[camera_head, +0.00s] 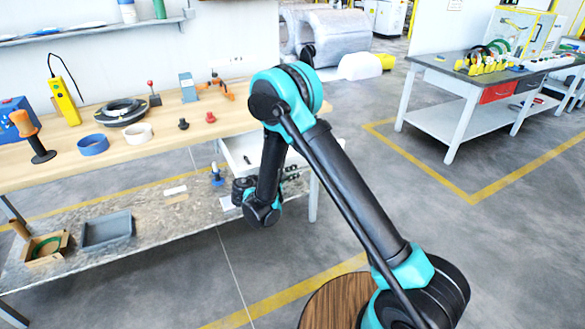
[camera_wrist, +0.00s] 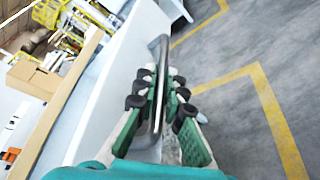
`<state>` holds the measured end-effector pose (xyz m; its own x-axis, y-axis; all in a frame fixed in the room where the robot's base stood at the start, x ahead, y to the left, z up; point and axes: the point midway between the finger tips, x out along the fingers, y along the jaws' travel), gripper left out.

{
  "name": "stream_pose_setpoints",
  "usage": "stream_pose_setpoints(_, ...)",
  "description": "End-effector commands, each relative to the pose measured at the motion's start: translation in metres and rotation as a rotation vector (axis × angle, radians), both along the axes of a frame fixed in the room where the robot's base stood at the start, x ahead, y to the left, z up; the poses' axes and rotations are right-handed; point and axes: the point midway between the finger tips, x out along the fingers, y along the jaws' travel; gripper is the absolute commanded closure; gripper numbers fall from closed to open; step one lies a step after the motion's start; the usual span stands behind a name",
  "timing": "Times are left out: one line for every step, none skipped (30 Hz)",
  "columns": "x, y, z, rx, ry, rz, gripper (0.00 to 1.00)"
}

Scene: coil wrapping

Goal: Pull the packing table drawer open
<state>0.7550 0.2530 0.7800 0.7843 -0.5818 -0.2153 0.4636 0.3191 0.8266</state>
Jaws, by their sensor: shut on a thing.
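The packing table (camera_head: 110,150) has a light wooden top and stands at the left in the head view. Its white drawer (camera_head: 233,152) sits under the right part of the top and stands partly out, with some of its inside showing. In the wrist view the white drawer front (camera_wrist: 112,75) runs along the left. A grey metal bar handle (camera_wrist: 160,50) stands off it. My gripper (camera_wrist: 160,88) is shut on this handle, with its green and black fingers on either side of the bar. In the head view my arm hides part of the drawer and its handle.
A tape ring, a black coil (camera_head: 122,112), a yellow device (camera_head: 65,103) and other items lie on the tabletop. A lower shelf (camera_head: 165,218) holds a grey tray (camera_head: 107,230). Another table (camera_head: 440,75) stands at the right. Floor between the tables is clear.

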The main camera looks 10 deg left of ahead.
Motion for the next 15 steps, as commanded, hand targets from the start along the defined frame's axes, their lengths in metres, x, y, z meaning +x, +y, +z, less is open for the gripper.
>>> stream_pose_setpoints(-0.0021,0.0000,-0.0003,0.001,0.000,0.003,1.00)
stream_pose_setpoints(-0.0029,-0.0005,-0.0003,0.001,0.000,0.003,1.00)
stream_pose_setpoints(-0.0035,-0.0011,-0.0003,0.001,0.000,0.003,1.00)
stream_pose_setpoints(-0.0040,-0.0013,-0.0003,0.001,0.000,0.003,1.00)
stream_pose_setpoints(-0.0041,-0.0014,-0.0003,0.001,0.000,0.003,1.00)
stream_pose_setpoints(-0.0042,-0.0016,-0.0003,0.001,0.001,0.002,1.00)
stream_pose_setpoints(-0.0043,-0.0016,-0.0004,0.001,0.001,0.002,1.00)
stream_pose_setpoints(-0.0043,-0.0016,-0.0004,0.001,0.001,0.002,1.00)
stream_pose_setpoints(-0.0042,-0.0015,-0.0003,0.001,0.001,0.002,1.00)
stream_pose_setpoints(-0.0041,-0.0016,-0.0004,0.001,0.001,0.002,1.00)
stream_pose_setpoints(-0.0041,-0.0016,-0.0004,0.001,0.001,0.002,1.00)
stream_pose_setpoints(-0.0040,-0.0015,-0.0004,0.001,0.001,0.002,1.00)
stream_pose_setpoints(-0.0040,-0.0015,-0.0003,0.001,0.001,0.002,1.00)
stream_pose_setpoints(-0.0040,-0.0015,-0.0003,0.001,0.001,0.002,0.89)
stream_pose_setpoints(-0.0039,-0.0016,-0.0003,0.001,0.001,0.002,0.84)
